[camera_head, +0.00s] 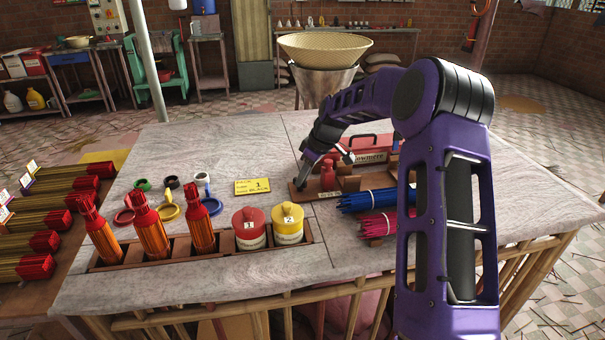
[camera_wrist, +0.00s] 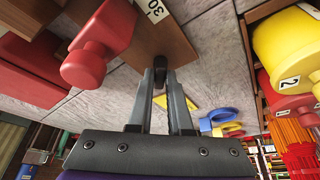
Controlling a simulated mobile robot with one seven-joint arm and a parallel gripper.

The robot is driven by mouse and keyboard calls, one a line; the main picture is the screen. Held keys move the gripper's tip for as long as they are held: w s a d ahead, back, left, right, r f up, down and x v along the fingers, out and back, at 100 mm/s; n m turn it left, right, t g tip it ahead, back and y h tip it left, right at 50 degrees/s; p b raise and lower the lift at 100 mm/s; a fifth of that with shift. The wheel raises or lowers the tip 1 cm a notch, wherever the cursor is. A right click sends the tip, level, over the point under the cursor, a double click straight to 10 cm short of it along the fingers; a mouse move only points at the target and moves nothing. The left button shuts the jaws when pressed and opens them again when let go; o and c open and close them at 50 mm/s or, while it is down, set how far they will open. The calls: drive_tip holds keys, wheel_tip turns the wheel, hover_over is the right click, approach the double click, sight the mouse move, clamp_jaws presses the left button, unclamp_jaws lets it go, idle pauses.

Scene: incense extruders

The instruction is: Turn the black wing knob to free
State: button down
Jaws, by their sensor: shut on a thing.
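In the wrist view, the black wing knob (camera_wrist: 173,70) sits at the end of a brown wooden base (camera_wrist: 150,36) that carries a white label reading 30. My gripper (camera_wrist: 165,84) is shut on the knob, its two grey fingers close together around it. The fingers hide much of the knob, so its turn angle cannot be told. In the head view, my gripper (camera_head: 302,182) reaches down to the left end of the wooden base (camera_head: 322,193). A red rounded piece (camera_head: 327,176) stands on this base, beside the gripper; it is large in the wrist view (camera_wrist: 98,48).
A red machine (camera_head: 368,145) stands behind the base. Blue sticks (camera_head: 365,199) and pink sticks (camera_head: 378,224) lie to its right. A wooden rack (camera_head: 100,265) holds orange-bodied extruders, a red jar (camera_head: 249,236) and a yellow jar (camera_head: 288,217). A yellow card (camera_head: 252,187) lies to the left.

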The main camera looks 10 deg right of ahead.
drive_tip(key=n+p, duration=0.1)
drive_tip(key=n, duration=0.1)
drive_tip(key=n+g+y+p, duration=0.1)
drive_tip(key=n, duration=0.1)
drive_tip(key=shift+w+d+r+n+g, duration=0.1)
drive_tip(key=shift+w+d+n+g, duration=0.1)
drive_tip(key=shift+n+g, duration=0.1)
drive_tip(key=shift+w+n+g+p, duration=0.15)
drive_tip(key=shift+n+g+p, duration=0.65)
drive_tip(key=shift+n, duration=1)
drive_tip(key=c, duration=0.8)
unclamp_jaws()
drive_tip(key=shift+c, duration=0.2)
drive_tip(key=p+v, duration=0.2)
drive_tip(key=v, duration=1.5)
